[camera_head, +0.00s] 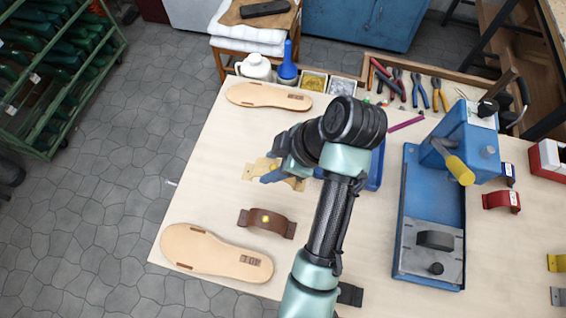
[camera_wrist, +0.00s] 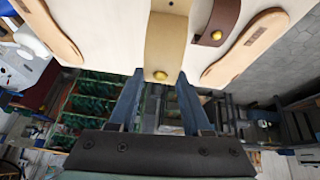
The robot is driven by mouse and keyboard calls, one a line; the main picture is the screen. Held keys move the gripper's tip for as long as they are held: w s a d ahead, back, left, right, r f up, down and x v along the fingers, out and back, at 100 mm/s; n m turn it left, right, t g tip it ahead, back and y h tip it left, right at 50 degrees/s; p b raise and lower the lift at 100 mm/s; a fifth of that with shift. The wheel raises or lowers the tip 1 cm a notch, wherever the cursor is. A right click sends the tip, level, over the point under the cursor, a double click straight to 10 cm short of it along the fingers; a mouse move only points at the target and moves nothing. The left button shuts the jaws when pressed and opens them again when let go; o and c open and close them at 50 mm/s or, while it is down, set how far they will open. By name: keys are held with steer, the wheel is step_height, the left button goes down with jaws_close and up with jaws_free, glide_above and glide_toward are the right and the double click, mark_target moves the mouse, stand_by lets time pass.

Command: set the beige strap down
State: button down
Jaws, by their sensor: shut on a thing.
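The beige strap (camera_head: 250,170) shows in the head view near the middle-left of the pale workbench (camera_head: 205,200), partly hidden by my gripper. In the wrist view the strap (camera_wrist: 165,45) is curved, with a yellow stud at its near end. My gripper (camera_wrist: 161,78) is shut on it, with one blue finger on each side. In the head view my gripper (camera_head: 274,174) is over the bench, behind the brown strap. I cannot tell whether the beige strap touches the bench top.
A brown strap (camera_head: 266,222) and a sandal sole (camera_head: 215,252) lie in front; another sole (camera_head: 268,96) lies behind. Pliers (camera_head: 420,92) lie at the back. The bench's left side is bare between the soles.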

mark_target(296, 182)
steer(key=shift+f, duration=4.5)
steer(key=shift+b, duration=0.3)
steer(key=shift+c, duration=1.7)
jaws_free()
steer(key=shift+f, duration=0.1)
steer(key=p+v, duration=0.3)
steer(key=v, duration=0.7)
steer(key=shift+r+p, duration=0.25)
steer(key=shift+p, duration=0.1)
steer(key=shift+p+v, duration=0.9)
steer(key=shift+p, duration=0.15)
steer(key=shift+d, duration=0.1)
